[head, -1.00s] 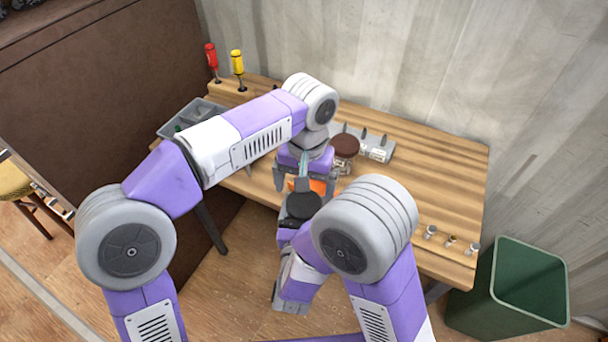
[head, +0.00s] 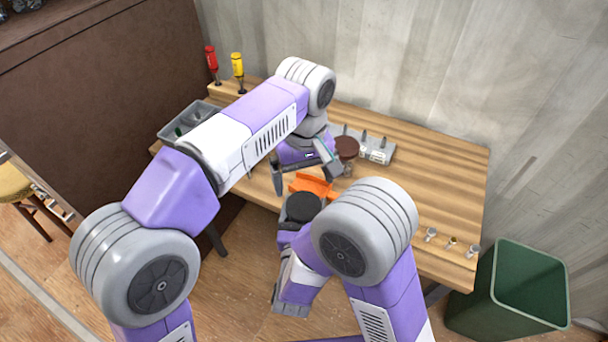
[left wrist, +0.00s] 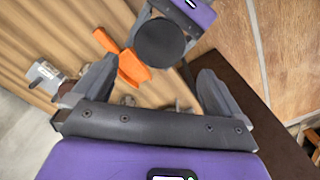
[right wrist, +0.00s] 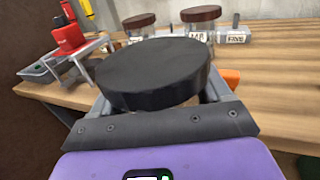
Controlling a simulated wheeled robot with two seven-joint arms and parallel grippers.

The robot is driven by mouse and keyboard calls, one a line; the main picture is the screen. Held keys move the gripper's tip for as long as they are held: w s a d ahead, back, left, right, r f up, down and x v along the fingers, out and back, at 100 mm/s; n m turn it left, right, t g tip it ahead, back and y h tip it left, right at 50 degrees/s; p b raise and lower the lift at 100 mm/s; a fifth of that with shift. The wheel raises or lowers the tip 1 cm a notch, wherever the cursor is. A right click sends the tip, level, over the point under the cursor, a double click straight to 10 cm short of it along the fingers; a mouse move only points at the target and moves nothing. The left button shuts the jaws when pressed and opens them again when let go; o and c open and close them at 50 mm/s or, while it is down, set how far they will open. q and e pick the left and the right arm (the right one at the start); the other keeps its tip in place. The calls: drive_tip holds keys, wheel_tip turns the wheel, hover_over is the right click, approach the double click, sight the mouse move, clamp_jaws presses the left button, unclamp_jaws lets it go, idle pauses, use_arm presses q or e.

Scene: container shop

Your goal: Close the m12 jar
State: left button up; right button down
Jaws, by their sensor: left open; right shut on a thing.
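My right gripper (right wrist: 165,108) is shut on a round black lid-like disc (right wrist: 155,75), which also shows in the head view (head: 303,207) in front of the table's near edge. My left gripper (left wrist: 155,88) is open and empty above the table, just beyond the disc. Two jars with brown lids stand at the back: one on the left (right wrist: 140,24) and one on the right (right wrist: 200,17) in the right wrist view. Their labels are too small to read surely. I cannot make out an open jar marked m12; the disc and my arms hide part of the table.
An orange piece (head: 312,184) lies near the table's front edge. A grey tray (head: 170,130) is at the left end, and red (head: 211,58) and yellow (head: 237,64) screwdrivers stand behind. Small metal parts (head: 451,240) stand at the right. A green bin (head: 500,300) is beside the table.

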sight(304, 205)
use_arm(q)
drive_tip(key=shift+s+f, duration=0.1)
drive_tip(key=shift+f, duration=3.9)
drive_tip(key=shift+c, duration=0.3)
drive_tip(key=c, duration=0.9)
drive_tip(key=m, duration=1)
drive_tip(key=o, duration=1)
drive_tip(key=shift+c, duration=0.2)
drive_tip(key=shift+r, duration=2.3)
